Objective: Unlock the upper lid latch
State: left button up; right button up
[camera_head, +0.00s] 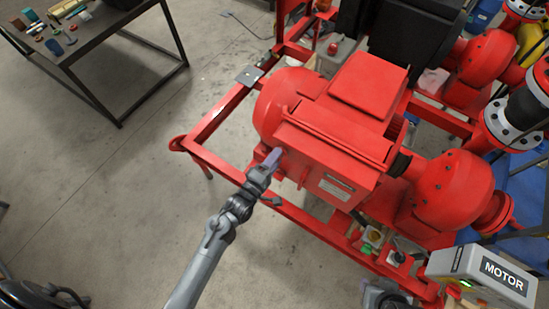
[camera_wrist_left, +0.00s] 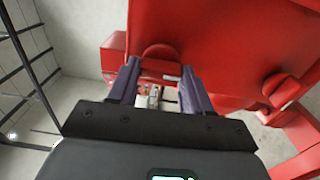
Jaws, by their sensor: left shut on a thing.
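The red pump housing (camera_head: 325,185) has a flat red lid panel (camera_head: 335,135) on top. My left gripper (camera_head: 272,159) is at the left edge of this housing, at its near upper corner. In the left wrist view, the two purple fingers of my left gripper (camera_wrist_left: 160,70) stand on either side of a red rounded latch (camera_wrist_left: 160,53) and are shut on it. The fingers and wrist mostly hide this latch in the head view. A second red rounded tab (camera_wrist_left: 280,87) is to the right in the wrist view, clear of the fingers. My right gripper is not in view.
A red skid frame rail (camera_head: 225,172) runs below and left of my left wrist. A grey box labelled MOTOR (camera_head: 480,275) stands at lower right. A dark table (camera_head: 105,45) with small parts is at upper left. The concrete floor between is clear.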

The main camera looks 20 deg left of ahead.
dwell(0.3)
pick_arm(q)
jog(key=o, duration=1.1)
jog(key=shift+c, duration=0.2)
jog(key=s+a+b, duration=0.2)
jog(key=s, duration=0.8)
jog(key=shift+s, duration=0.3)
